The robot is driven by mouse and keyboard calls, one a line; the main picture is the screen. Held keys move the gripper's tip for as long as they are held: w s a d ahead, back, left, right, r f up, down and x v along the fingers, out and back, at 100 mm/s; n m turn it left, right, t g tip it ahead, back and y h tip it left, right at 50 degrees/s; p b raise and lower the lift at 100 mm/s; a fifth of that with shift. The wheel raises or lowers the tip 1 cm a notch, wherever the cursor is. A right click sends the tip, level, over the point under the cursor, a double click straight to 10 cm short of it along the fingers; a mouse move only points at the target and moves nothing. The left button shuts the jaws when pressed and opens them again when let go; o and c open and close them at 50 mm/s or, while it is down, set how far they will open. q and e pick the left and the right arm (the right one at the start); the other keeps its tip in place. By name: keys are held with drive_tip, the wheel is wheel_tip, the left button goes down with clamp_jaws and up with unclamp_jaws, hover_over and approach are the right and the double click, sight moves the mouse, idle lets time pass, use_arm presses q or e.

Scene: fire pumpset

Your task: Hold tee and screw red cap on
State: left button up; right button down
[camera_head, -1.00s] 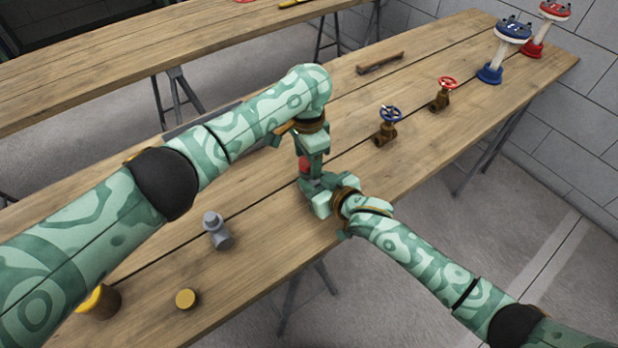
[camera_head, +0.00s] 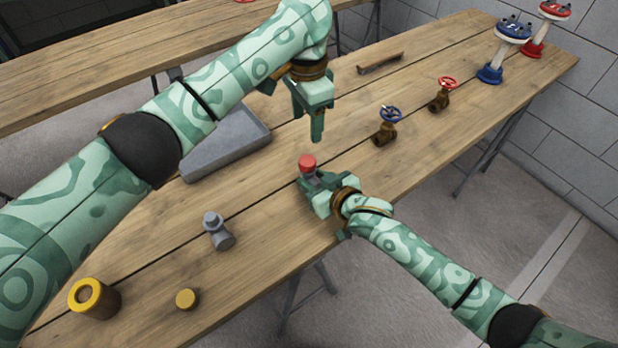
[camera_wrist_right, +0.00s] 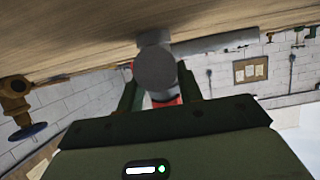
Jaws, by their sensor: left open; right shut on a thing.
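The red cap (camera_head: 307,162) sits on the upper end of a grey tee (camera_head: 308,175); I cannot tell how far it is threaded on. My right gripper (camera_head: 312,182) is shut on the tee and largely hides it in the head view. In the right wrist view, the round grey end of the tee (camera_wrist_right: 155,69) shows between my fingers, with a bit of the red cap (camera_wrist_right: 166,102) behind it. My left gripper (camera_head: 316,132) is open and empty, above the cap and clear of it.
Another grey fitting (camera_head: 217,231), a yellow cap (camera_head: 187,299) and a yellow-topped cylinder (camera_head: 95,298) stand on the near left of the table. A grey tray (camera_head: 228,145) lies behind. A blue-wheeled valve (camera_head: 386,126) and red-wheeled valve (camera_head: 441,95) stand to the right.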

use_arm(q)
drive_tip(key=shift+r, duration=0.15)
use_arm(e)
drive_tip(key=c, duration=0.9)
unclamp_jaws()
drive_tip(key=shift+o, duration=0.2)
use_arm(q)
wheel_tip(320, 180, up, 7)
drive_tip(key=p, duration=0.5)
drive_tip(key=shift+s+p, duration=0.2)
drive_tip(key=shift+p, duration=0.1)
use_arm(e)
drive_tip(key=v, duration=1.6)
drive_tip(key=shift+s, duration=0.2)
drive_tip(key=shift+d+f, duration=0.15)
